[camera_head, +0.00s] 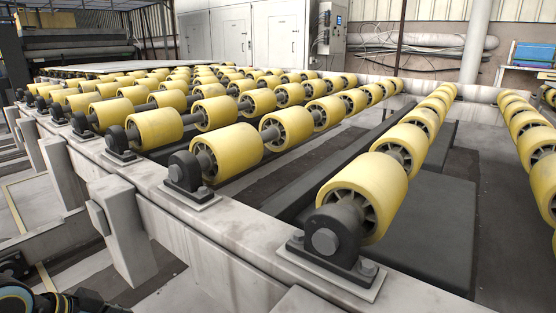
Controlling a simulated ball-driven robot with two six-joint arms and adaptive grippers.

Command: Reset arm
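A dark part of my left arm (55,300) shows at the bottom left corner, with a round, blue-rimmed joint at the very edge. Its gripper fingers cannot be made out. My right gripper is outside the picture. No object is seen held.
A roller conveyor with rows of yellow rollers (365,190) on a pale frame (215,235) fills most of the view, close in front. Black bearing blocks (335,238) stand on the frame's near edge. White cabinets (235,35) and a control box (330,28) stand behind. Some floor shows at lower left.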

